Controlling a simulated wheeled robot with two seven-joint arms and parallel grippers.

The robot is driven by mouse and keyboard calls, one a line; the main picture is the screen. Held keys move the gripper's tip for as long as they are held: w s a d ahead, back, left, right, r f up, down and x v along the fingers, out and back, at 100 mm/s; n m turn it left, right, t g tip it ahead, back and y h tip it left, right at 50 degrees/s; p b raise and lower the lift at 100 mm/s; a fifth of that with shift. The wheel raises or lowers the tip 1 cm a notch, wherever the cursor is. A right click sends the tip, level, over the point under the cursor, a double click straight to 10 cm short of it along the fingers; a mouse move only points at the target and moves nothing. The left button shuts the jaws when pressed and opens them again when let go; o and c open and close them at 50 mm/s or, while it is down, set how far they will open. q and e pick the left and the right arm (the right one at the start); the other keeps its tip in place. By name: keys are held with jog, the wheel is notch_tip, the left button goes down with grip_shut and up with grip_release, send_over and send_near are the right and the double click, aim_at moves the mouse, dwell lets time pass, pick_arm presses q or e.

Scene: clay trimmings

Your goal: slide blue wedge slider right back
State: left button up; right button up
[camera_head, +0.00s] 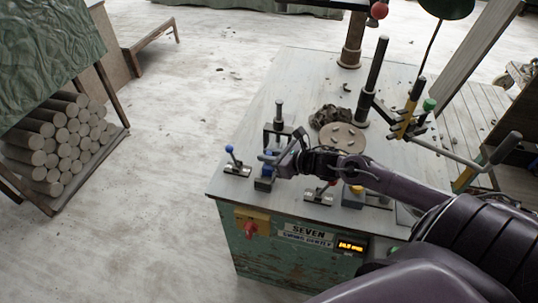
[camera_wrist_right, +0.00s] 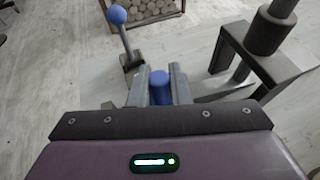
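The blue wedge slider (camera_head: 267,157) is on the near left part of the machine's top, its blue knob showing just beside my right gripper. In the right wrist view the blue knob (camera_wrist_right: 160,88) stands between the two fingers and fills the gap between them. My right gripper (camera_head: 276,164) reaches in from the right, low over the top, and appears shut on this knob. The slider's lower part is mostly hidden by the gripper. My left gripper is in neither view.
A blue-ball lever (camera_head: 230,158) stands just left of the slider. A dark post on a bracket (camera_head: 279,122) stands behind it. A round clay disc (camera_head: 342,138) and dark trimmings (camera_head: 329,116) lie farther back. A yellow knob (camera_head: 356,190) sits to the right, under my arm.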

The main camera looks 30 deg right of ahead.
grip_shut()
jog(key=shift+w+d+f+b, duration=0.2)
jog(key=shift+w+d+b, duration=0.75)
jog(key=shift+b, duration=0.3)
jog(key=shift+w+d+r, duration=0.1)
jog(key=shift+w+d, duration=0.05)
jog(key=shift+d, duration=0.15)
jog(key=shift+r, duration=0.1)
jog(key=o, duration=0.7)
grip_release()
jog(key=shift+c, duration=0.2)
jog(key=shift+s+d+r, duration=0.15)
jog(key=shift+s+d, duration=0.1)
jog(key=shift+s, duration=0.4)
jog(key=p+v, duration=0.2)
jog(key=v, duration=0.4)
jog(key=shift+s+r, duration=0.15)
jog(key=shift+s, duration=0.05)
